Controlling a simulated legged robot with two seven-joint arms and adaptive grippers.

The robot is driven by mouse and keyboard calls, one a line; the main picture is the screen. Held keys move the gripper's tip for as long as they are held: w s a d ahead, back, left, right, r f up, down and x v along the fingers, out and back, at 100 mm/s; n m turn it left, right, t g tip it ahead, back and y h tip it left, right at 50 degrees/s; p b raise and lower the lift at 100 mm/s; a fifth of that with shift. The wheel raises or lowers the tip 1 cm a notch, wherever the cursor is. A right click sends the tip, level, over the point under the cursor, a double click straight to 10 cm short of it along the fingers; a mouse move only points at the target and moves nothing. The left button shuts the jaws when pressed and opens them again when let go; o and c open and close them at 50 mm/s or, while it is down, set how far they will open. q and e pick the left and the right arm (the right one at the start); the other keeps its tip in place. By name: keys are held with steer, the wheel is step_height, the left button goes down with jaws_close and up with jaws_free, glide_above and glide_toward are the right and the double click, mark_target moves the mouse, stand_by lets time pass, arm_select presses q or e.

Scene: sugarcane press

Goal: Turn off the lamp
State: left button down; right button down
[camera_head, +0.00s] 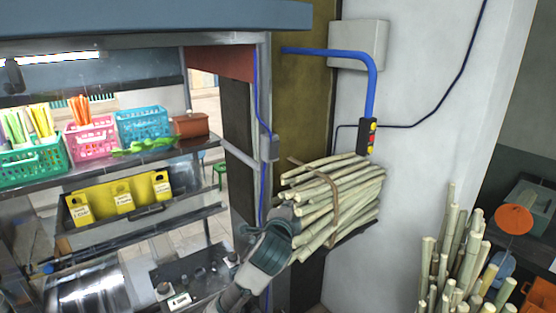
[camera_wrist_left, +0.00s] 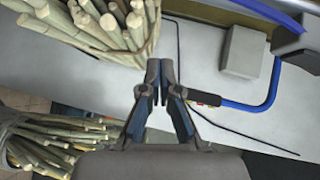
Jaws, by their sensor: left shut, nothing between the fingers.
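A lit white lamp tube (camera_head: 52,58) hangs under the stall roof at the upper left of the head view. A small grey box (camera_head: 269,148) on a blue cable sits on the stall post and may be a switch. My left gripper (camera_wrist_left: 160,85) is shut and empty in the wrist view. In the head view my left arm comes up from the bottom, and its hand (camera_head: 286,217) is in front of the post's lower part, by the cane bundle (camera_head: 335,195). The fingertips are hard to make out there. My right gripper is in neither view.
A control with coloured buttons (camera_head: 371,136) hangs from a blue pipe (camera_head: 368,85) on the wall. Loose canes (camera_head: 455,255) stand at right. Shelves hold baskets (camera_head: 95,138) and a yellow holder (camera_head: 118,198). Bare wall lies right of the bundle.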

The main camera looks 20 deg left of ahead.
arm_select(q)
steer(key=s+d+r+m+t+y, duration=0.1)
steer(key=s+r+m+t, duration=0.1)
steer(key=s+r, duration=1)
step_height(320, 180, up, 2)
steer(key=shift+s+r+t, duration=0.1)
steer(key=shift+s+t, duration=0.1)
steer(key=shift+t, duration=0.2)
steer(key=shift+w, duration=0.2)
